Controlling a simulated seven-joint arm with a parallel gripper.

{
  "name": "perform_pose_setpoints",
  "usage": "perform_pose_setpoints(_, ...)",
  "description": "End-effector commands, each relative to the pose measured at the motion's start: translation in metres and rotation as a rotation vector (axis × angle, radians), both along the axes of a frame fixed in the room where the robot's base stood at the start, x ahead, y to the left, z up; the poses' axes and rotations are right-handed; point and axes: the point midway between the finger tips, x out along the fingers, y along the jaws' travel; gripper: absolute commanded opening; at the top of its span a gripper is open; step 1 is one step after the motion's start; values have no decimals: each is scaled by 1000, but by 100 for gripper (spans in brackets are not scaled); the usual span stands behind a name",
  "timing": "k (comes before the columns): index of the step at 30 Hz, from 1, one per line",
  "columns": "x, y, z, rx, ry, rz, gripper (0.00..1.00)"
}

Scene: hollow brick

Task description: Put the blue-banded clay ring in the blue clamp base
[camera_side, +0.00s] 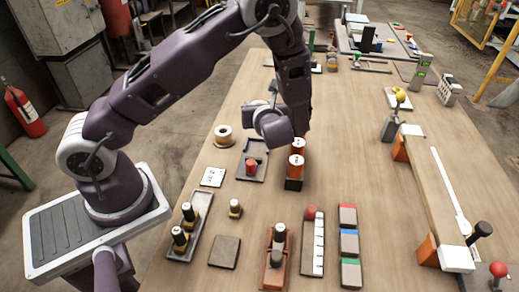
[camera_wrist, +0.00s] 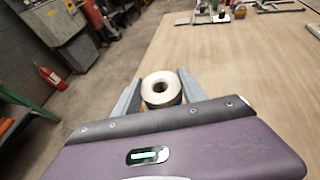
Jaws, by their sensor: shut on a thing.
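In the wrist view a pale clay ring (camera_wrist: 161,86) with a round hole sits between the two fingers of my gripper (camera_wrist: 160,92), which are shut on it. A blue-marked block (camera_side: 349,243), possibly the blue clamp base, lies between a red-marked and a green-marked block at the front right.
Below the hand are a dark tray (camera_side: 244,172) with a red piece and a holder with orange cylinders (camera_side: 296,164). A rack of black-and-gold pegs (camera_side: 184,232) stands front left. A raised wooden beam (camera_side: 438,180) runs along the right.

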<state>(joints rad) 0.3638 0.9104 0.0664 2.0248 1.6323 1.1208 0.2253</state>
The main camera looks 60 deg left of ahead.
Motion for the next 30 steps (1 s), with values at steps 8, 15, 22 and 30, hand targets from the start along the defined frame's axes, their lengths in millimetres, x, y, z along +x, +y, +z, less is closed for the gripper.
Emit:
perform_pose_setpoints(8, 0, 14, -55, -16, 8, 92, 4)
perform_pose_setpoints(15, 0, 14, -100, -16, 4, 91, 4)
perform_pose_setpoints(22, 1, 13, -109, -17, 1, 89, 4)
perform_pose_setpoints(30, 1, 13, -114, -17, 1, 89, 4)
